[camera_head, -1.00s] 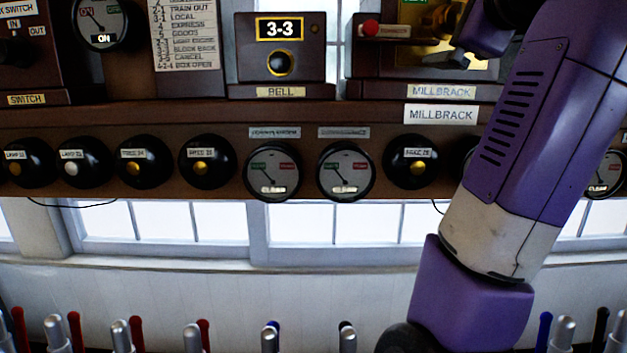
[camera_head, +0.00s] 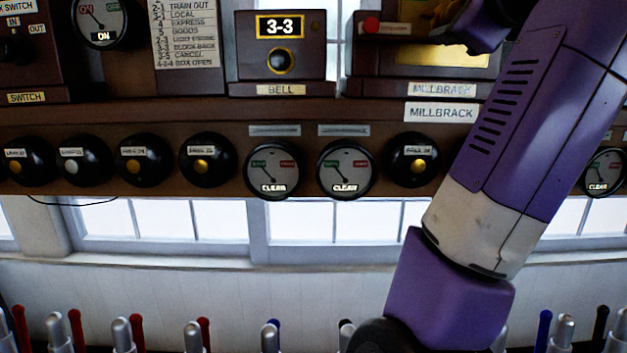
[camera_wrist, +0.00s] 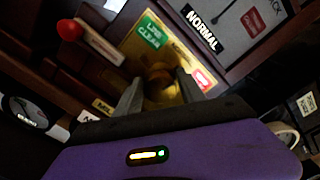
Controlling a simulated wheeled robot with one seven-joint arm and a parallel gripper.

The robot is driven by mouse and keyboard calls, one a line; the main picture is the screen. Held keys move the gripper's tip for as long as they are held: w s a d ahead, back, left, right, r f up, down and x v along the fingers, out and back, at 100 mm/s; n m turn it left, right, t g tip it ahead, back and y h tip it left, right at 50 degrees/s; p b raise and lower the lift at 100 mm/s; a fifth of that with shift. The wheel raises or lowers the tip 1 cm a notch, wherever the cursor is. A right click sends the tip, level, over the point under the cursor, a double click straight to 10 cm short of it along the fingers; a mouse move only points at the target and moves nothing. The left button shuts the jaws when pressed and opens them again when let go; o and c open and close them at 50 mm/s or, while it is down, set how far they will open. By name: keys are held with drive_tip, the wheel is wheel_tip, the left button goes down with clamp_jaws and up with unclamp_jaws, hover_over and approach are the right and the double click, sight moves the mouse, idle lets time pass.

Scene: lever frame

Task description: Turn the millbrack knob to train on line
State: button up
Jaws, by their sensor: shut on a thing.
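The Millbrack instrument (camera_head: 364,59) stands on the shelf at the upper right in the head view, with a Millbrack label (camera_head: 442,88) under its brass plate (camera_head: 440,56). My arm hides its right part. In the wrist view the brass plate (camera_wrist: 183,52) carries a green "LINE CLEAR" label (camera_wrist: 150,32) and a red label (camera_wrist: 203,80), which is too small to read. The round brass knob (camera_wrist: 160,74) sits between them. My gripper (camera_wrist: 158,80) is shut on the knob, one finger on each side. In the head view its fingertips are hidden.
A red plunger (camera_wrist: 70,30) sticks out beside the brass plate. A "NORMAL" plate (camera_wrist: 200,30) is close above. The bell box (camera_head: 279,62) stands to the left in the head view. Round dials and black plungers line the shelf front, with several levers below.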

drive_tip(key=shift+m, duration=0.8)
drive_tip(key=shift+a+m, duration=0.1)
drive_tip(key=shift+m, duration=2.3)
drive_tip(key=o, duration=2.1)
drive_tip(key=shift+c, duration=0.2)
